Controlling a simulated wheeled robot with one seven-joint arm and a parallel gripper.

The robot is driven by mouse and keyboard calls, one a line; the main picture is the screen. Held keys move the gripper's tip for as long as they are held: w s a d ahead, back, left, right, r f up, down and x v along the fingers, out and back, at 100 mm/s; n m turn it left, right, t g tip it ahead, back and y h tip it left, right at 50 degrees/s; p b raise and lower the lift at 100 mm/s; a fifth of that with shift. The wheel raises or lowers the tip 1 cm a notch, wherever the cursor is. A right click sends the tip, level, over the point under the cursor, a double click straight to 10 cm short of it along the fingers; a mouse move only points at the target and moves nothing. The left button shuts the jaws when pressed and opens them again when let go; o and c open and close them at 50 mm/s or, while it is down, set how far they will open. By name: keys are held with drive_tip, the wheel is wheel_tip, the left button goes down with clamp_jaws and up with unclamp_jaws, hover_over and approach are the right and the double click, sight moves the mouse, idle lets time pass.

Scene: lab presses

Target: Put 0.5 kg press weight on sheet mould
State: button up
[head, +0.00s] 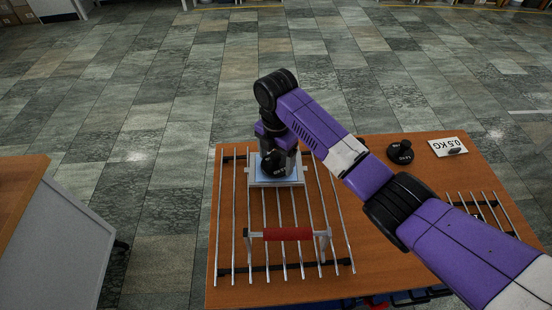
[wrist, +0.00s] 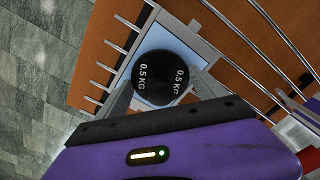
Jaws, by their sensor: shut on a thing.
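My gripper (head: 278,160) is shut on the black 0.5 kg press weight (head: 273,165), at the far left part of the table. The weight also shows in the wrist view (wrist: 160,77), round, with white "0.5 KG" lettering, between the fingers. Below it is the sheet mould (head: 290,178), a pale blue sheet in a light frame on the metal rack. Its blue surface also shows in the wrist view (wrist: 172,40). The weight appears over the blue sheet; I cannot tell whether it touches it.
A metal rod rack (head: 283,271) with a red-handled bar (head: 288,234) lies on the wooden table (head: 385,285). Another black weight (head: 400,152) stands near a "0.5 KG" sign (head: 447,147) at the back right. A second rack (head: 480,212) is at the right.

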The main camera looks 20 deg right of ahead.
sight(276, 155)
drive_tip(key=shift+f, duration=0.2)
drive_tip(key=shift+f, duration=0.15)
drive_tip(key=o, duration=2)
wheel_tip(276, 155, up, 12)
drive_tip(key=shift+r, duration=0.15)
